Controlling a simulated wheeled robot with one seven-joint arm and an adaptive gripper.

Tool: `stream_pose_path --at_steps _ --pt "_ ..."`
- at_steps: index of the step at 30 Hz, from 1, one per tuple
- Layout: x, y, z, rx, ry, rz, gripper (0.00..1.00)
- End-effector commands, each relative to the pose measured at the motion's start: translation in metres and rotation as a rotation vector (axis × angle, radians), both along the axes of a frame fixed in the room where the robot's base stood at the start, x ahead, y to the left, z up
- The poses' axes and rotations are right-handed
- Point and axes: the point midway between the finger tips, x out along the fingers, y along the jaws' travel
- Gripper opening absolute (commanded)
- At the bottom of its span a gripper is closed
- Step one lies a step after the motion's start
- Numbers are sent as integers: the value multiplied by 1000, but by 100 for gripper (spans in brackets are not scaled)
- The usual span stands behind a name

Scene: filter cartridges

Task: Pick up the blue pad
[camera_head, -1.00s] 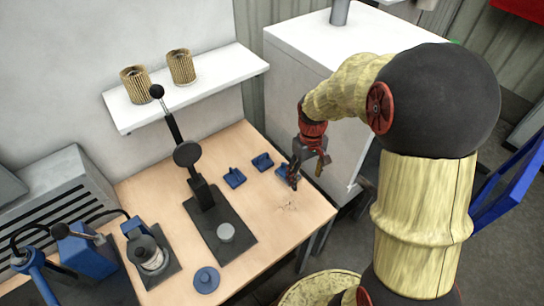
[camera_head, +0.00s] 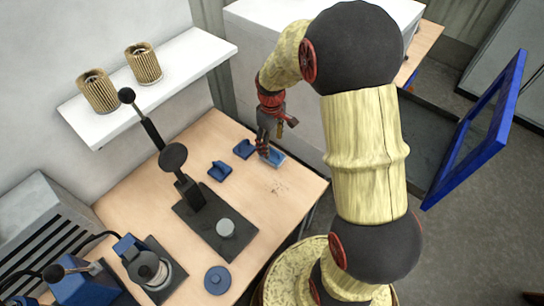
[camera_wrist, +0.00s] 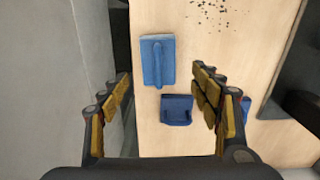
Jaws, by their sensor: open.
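A flat blue pad (camera_wrist: 158,60) with a raised ridge down its middle lies on the wooden bench, and in the head view the blue pad (camera_head: 275,157) is partly hidden by my gripper. My gripper (camera_head: 263,151) is at the pad's left side in that picture, pointing down. In the wrist view its fingers (camera_wrist: 163,82) are wide apart, with the pad ahead in the gap between them. Nothing is between the fingers. I cannot tell the height of the fingertips above the bench.
Two darker blue holders (camera_head: 243,149) (camera_head: 220,171) sit beside the pad. A black lever press (camera_head: 190,190) stands further left, with a round blue disc (camera_head: 217,280) in front. Dark specks (camera_head: 277,187) dot the bench. A white cabinet (camera_head: 245,30) rises behind.

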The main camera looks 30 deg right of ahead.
Motion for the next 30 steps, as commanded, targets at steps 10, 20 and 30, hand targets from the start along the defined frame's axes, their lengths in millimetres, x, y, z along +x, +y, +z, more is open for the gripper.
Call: stream_pose_path --at_steps 10,20,30 --pt "-1 -3 -46 1 3 0 64" --pt "0 -3 -49 0 0 -1 60" --pt "0 -3 -48 0 0 -1 41"
